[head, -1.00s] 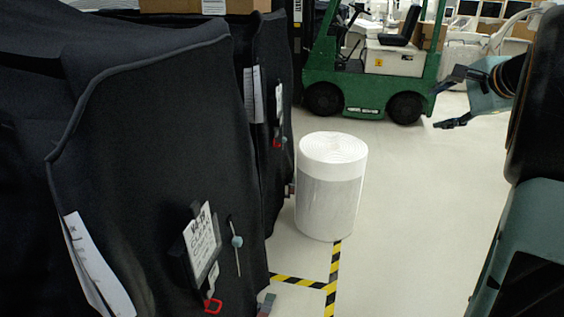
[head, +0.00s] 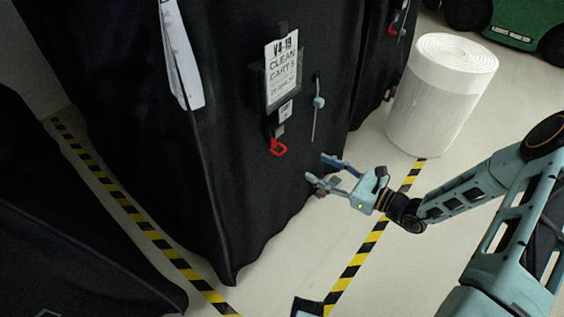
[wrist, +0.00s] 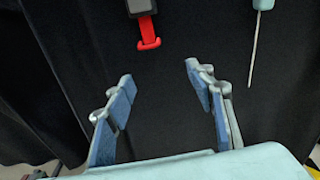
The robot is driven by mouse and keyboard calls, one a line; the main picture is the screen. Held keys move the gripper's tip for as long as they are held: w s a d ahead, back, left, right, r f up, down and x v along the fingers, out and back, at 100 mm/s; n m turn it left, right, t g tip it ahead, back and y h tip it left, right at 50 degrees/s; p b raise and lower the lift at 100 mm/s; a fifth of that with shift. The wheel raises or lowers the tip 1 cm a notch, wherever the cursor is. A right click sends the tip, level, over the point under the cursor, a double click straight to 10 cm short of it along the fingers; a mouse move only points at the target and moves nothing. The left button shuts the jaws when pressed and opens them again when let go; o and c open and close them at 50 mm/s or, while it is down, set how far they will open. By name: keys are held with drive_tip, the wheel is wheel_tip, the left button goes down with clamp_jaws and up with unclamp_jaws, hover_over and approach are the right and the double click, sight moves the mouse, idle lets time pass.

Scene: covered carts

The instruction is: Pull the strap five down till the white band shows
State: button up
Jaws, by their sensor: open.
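In the wrist view the red loop (wrist: 148,32) hangs from a dark holder (wrist: 140,8) at the top, beyond and above my fingertips. My gripper (head: 321,172) is open and empty, to the right of the loop and slightly lower, apart from it. It also shows in the wrist view (wrist: 160,74).
A thin rod with a teal knob (head: 319,102) hangs right of the sign. White papers (head: 180,55) hang on the cover's left. A white roll (head: 440,95) stands at the right. Yellow-black tape (head: 365,250) marks the floor. Another dark cover (head: 70,260) is at lower left.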

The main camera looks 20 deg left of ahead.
sight(283, 152)
drive_tip(key=shift+m+t+y, duration=0.4)
drive_tip(key=shift+m+t, duration=0.1)
drive_tip(key=shift+m, duration=0.1)
drive_tip(key=x, duration=0.4)
drive_tip(key=s+b+x, duration=0.1)
drive_tip(key=x, duration=0.3)
drive_tip(key=s+b+x, duration=0.1)
drive_tip(key=x, duration=0.3)
drive_tip(key=shift+w+a+r, duration=0.15)
drive_tip(key=shift+a+r, duration=0.2)
drive_tip(key=shift+a, duration=0.35)
drive_tip(key=shift+c, duration=0.7)
clamp_jaws()
